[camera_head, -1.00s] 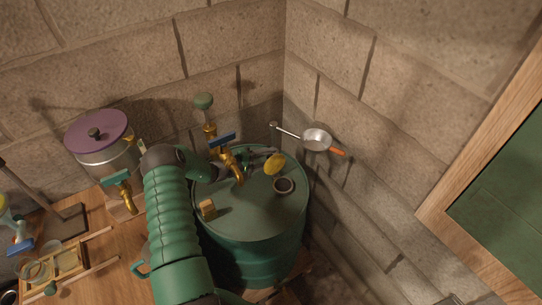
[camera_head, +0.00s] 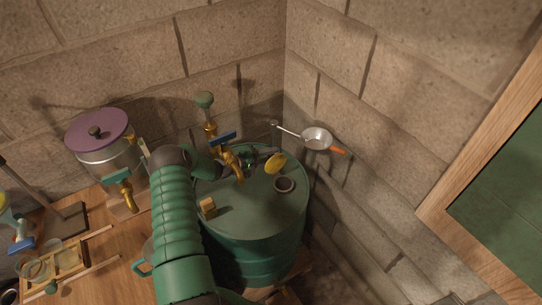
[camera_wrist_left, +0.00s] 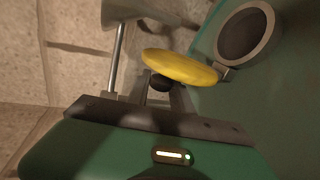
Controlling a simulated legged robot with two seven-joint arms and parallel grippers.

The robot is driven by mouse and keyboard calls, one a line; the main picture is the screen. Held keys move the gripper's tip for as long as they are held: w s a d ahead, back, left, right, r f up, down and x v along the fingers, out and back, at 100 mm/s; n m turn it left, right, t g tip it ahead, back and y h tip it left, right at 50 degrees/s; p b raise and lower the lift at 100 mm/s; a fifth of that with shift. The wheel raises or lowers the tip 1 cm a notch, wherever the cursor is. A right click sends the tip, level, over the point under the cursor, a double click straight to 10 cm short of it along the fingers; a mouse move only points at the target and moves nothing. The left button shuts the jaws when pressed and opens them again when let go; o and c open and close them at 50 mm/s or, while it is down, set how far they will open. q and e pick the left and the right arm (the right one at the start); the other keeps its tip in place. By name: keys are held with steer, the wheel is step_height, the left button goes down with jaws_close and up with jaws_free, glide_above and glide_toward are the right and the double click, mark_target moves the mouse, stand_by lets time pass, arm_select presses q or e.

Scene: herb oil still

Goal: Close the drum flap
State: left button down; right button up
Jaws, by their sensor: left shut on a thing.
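The green drum (camera_head: 248,222) stands in the corner, with a round dark-rimmed opening (camera_head: 284,184) in its top. The opening is uncovered. The yellow drum flap (camera_head: 276,163) stands raised and tilted at the far side of the opening; in the left wrist view the flap (camera_wrist_left: 182,66) is seen nearly edge-on, joined by a small hinge to the opening's ring (camera_wrist_left: 246,34). My left gripper (camera_head: 266,160) reaches across the drum's far part and is shut on the flap, around a small dark knob (camera_wrist_left: 160,82) behind the disc. My right gripper is in neither view.
A brass tap (camera_head: 229,160) with a blue handle stands close beside my left gripper. A strainer (camera_head: 317,138) with an orange handle is by the right wall. A small wooden block (camera_head: 208,207) sits on the drum. A purple-lidded pot (camera_head: 97,132) is at left.

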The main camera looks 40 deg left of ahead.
arm_select(q)
steer(key=shift+s+f, duration=0.1)
steer(key=shift+f, duration=0.25)
